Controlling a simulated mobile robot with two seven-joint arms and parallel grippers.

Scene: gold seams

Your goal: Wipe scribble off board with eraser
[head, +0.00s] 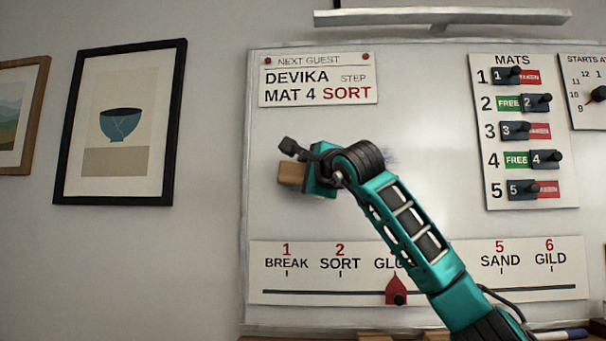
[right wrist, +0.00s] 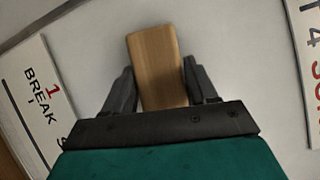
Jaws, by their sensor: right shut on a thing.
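My right gripper (head: 308,180) is in front of the left part of the whiteboard (head: 430,130) and is shut on a wooden eraser block (head: 291,173). The right wrist view shows the eraser (right wrist: 157,65) between the two dark fingers (right wrist: 160,85). Whether the eraser touches the board cannot be told. A faint bluish scribble (head: 388,158) shows on the board just right of my wrist; my arm may hide part of it. My left gripper is not in view.
The guest card (head: 318,82) is above the gripper, and the step strip (head: 330,282) with a red pointer (head: 397,289) is below. The mats panel (head: 522,130) with several sliders is at right. A framed bowl picture (head: 120,165) hangs left. A pen (head: 560,335) lies on the ledge.

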